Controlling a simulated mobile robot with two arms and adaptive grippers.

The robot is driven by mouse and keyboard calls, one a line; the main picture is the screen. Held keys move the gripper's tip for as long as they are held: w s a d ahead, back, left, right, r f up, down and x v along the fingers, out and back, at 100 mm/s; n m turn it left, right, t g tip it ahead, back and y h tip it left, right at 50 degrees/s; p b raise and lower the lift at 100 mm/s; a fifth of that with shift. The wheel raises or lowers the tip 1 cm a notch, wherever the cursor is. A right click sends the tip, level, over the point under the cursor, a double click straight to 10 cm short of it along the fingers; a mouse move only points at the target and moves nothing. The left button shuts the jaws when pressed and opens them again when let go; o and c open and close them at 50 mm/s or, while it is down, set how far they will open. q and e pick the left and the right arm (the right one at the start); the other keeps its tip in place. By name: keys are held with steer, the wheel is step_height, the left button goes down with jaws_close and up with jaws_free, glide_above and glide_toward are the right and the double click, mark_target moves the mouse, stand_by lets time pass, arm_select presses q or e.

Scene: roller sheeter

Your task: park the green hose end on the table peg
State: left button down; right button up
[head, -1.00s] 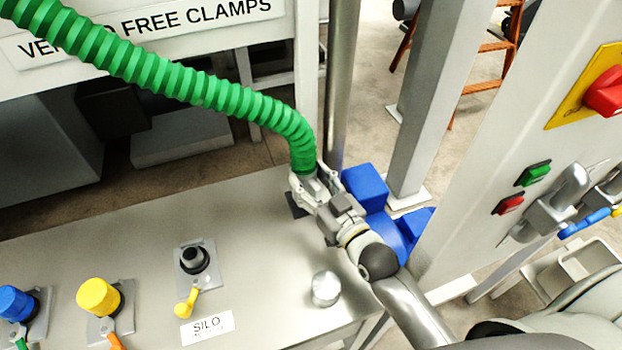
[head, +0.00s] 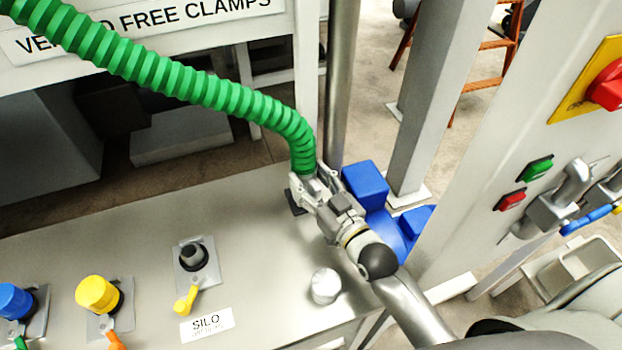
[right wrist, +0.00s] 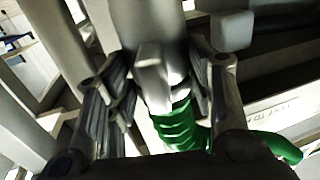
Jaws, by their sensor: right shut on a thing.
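The green ribbed hose (head: 205,88) comes down from the upper left and bends down to its end at the table's far right. My right gripper (head: 312,186) is shut on the hose end, over the table's back right part. In the right wrist view, the green hose (right wrist: 178,128) and its grey end fitting (right wrist: 155,75) show between the fingers. A dark square plate (head: 294,203) shows partly under the gripper. The gripper hides whatever stands on it, so I cannot tell whether the hose end sits on a peg. My left gripper is not in view.
The metal table (head: 130,230) carries a silver knob (head: 325,286), a black-capped port (head: 194,256) by the SILO label (head: 207,324), and yellow (head: 97,294) and blue (head: 14,301) caps. A blue machine (head: 364,186) stands behind my gripper; a panel (head: 480,190) rises at right.

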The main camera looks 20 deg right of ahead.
steer(key=shift+f, duration=0.3)
stand_by(0.5)
steer(key=o, duration=1.5)
steer(key=shift+s+f, duration=0.1)
steer(key=shift+f, duration=0.1)
steer(key=v, duration=1.2)
steer(key=shift+r, duration=0.1)
